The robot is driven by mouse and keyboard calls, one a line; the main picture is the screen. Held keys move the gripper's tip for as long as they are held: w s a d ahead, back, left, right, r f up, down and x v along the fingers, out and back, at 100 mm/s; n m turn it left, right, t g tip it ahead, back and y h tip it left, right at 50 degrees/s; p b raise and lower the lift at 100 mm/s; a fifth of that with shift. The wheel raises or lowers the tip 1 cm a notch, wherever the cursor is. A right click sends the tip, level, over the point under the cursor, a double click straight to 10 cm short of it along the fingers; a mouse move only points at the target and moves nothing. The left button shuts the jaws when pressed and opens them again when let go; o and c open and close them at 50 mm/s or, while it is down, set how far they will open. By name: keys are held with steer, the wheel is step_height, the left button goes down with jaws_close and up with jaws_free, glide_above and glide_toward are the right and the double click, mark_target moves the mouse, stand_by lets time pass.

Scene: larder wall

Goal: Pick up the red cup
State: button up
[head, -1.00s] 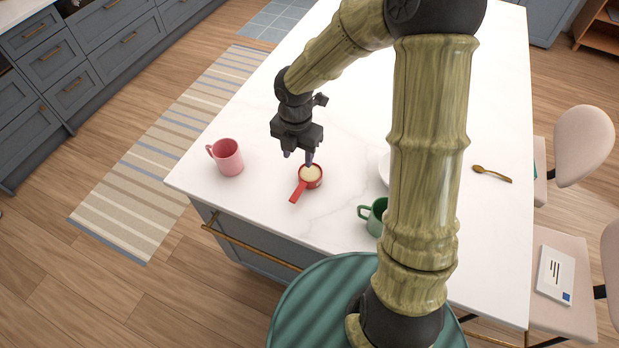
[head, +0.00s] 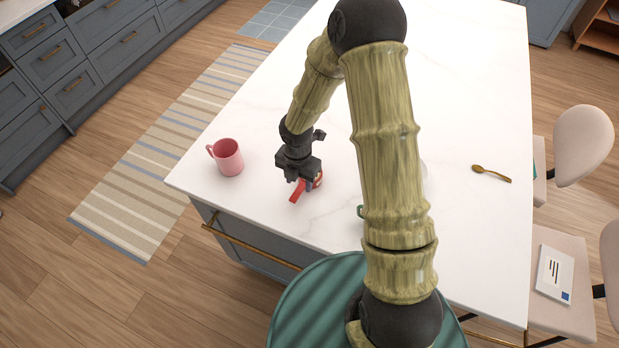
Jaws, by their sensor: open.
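The red cup (head: 297,192) is a small, shallow cup with a straight handle, on the white counter near its front edge. Its handle points toward the lower left. My gripper (head: 301,182) is down at the cup, with its fingers open. The gripper covers most of the cup's bowl, and only the handle and a bit of the right rim show. I cannot tell whether the fingers touch it or how they sit around it.
A pink mug (head: 228,158) stands to the left, near the counter's corner. A green mug (head: 360,211) is mostly hidden behind my arm, as is a white dish (head: 424,174). A gold spoon (head: 491,174) lies at the right. The counter (head: 262,205) between the pink mug and the red cup is clear.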

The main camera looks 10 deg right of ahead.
mark_target(299, 190)
steer(key=shift+a+f+p, duration=0.15)
steer(key=shift+f+p, duration=0.5)
steer(key=shift+f, duration=1.95)
jaws_close()
